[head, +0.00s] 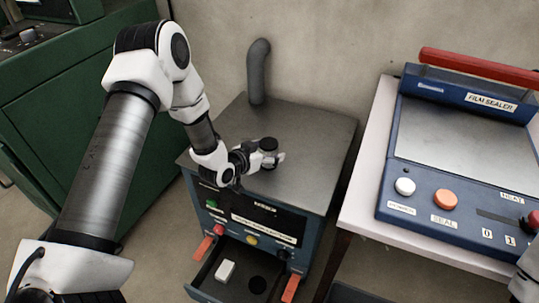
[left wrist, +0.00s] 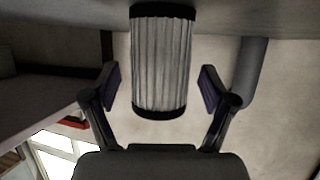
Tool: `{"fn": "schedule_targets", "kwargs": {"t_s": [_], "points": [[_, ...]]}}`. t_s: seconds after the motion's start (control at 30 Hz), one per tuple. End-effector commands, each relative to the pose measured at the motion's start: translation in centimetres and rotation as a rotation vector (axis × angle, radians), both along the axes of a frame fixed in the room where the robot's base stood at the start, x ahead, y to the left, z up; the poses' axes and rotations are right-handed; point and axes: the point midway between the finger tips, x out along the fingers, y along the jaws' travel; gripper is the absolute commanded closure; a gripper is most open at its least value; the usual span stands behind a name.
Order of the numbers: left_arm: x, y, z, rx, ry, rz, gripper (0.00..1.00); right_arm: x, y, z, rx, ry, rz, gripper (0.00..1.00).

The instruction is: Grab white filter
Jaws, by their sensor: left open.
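The white filter (left wrist: 160,60) is a pleated off-white cylinder with black end caps. It fills the middle of the left wrist view, which looks upside down. In the head view the filter (head: 268,144) shows mainly its dark round cap, standing on the metal top of the blue machine. My left gripper (head: 266,158) reaches it from the left, low over that top. In the left wrist view its two fingers (left wrist: 160,82) are spread, one on each side of the filter, with gaps visible. My right gripper is out of view.
The blue machine (head: 316,180) has a grey pipe (head: 258,72) behind and an open drawer (head: 212,284) with a white block (head: 225,271) in front. A film sealer (head: 450,165) stands on a table (head: 350,215) at right. A green cabinet (head: 60,80) is at left.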

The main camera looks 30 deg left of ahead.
Motion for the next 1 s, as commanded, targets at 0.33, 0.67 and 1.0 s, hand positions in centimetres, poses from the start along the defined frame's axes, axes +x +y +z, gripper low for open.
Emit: {"fn": "schedule_targets", "kwargs": {"t_s": [0.33,0.67,1.0], "points": [[0.3,-0.1,-0.1,-0.001,0.001,0.0,0.55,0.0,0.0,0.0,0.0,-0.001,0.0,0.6],[0.3,-0.1,-0.1,-0.001,0.002,0.0,0.82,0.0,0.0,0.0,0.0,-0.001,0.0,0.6],[0.3,-0.1,2.1,-0.002,-0.001,0.002,0.82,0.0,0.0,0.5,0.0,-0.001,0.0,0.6]]}}
